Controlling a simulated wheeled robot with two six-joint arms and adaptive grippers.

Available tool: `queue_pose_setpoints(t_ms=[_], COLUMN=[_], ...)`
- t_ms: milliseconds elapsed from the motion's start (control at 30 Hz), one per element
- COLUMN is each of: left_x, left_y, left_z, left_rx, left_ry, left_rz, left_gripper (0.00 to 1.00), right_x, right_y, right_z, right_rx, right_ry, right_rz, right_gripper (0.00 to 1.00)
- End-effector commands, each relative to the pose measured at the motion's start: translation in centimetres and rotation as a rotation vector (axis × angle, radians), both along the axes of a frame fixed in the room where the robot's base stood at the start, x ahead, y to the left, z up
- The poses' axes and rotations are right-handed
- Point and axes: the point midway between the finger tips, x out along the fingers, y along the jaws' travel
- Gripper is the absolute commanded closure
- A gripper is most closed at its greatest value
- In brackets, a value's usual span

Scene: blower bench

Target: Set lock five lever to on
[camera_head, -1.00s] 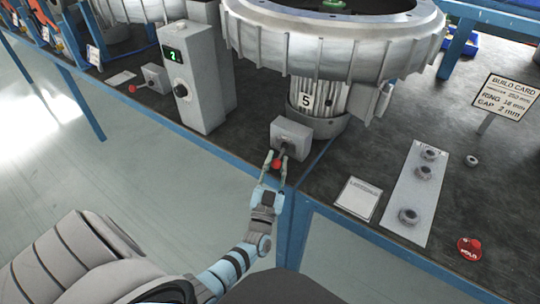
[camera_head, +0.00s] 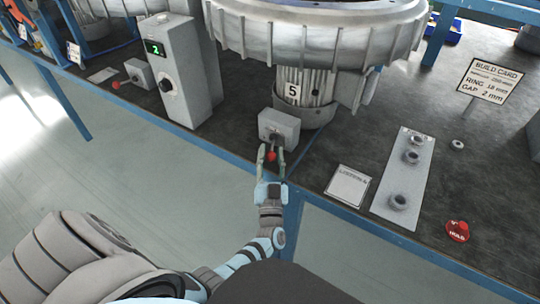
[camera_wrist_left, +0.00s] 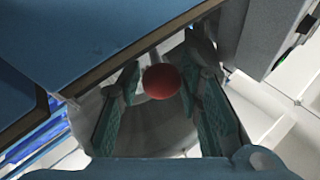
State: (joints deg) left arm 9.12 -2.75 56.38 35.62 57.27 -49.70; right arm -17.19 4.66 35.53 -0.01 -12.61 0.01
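The lock five lever is a short dark stem with a red ball knob (camera_head: 272,156) on a small grey box (camera_head: 279,128). The box sits on the bench in front of the ribbed post with the "5" plate (camera_head: 293,90). The knob points toward the bench's front edge. My left gripper (camera_head: 271,151) has its two fingers apart, one on each side of the knob. In the left wrist view the red knob (camera_wrist_left: 161,81) sits between the green finger pads, with a visible gap on the right. Contact on the left is unclear. My right gripper is not in view.
A grey control box (camera_head: 182,75) with a green "2" display stands to the left. Another lever with a red knob (camera_head: 115,85) is beyond it. A label plate (camera_head: 348,187), a strip with rings (camera_head: 404,180) and a red hold tag (camera_head: 457,231) lie to the right.

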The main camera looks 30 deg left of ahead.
Motion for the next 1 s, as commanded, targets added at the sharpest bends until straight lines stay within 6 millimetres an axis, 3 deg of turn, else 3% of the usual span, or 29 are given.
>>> queue_pose_setpoints(t_ms=[433, 800, 1000], left_x=[0.0, 0.0, 0.0], left_y=[0.1, 0.0, 0.0], left_z=[0.8, 8.8, 10.1], left_rx=[0.001, -0.001, 0.001], left_ry=[-0.003, -0.003, -0.001], left_rz=[0.002, 0.001, 0.000], left_gripper=[0.54, 0.54, 0.54], right_x=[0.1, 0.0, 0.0], right_y=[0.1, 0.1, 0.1], right_z=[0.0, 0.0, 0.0], right_rx=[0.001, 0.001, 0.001], right_ry=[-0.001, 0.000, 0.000], right_rz=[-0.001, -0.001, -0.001], right_gripper=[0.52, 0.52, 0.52])
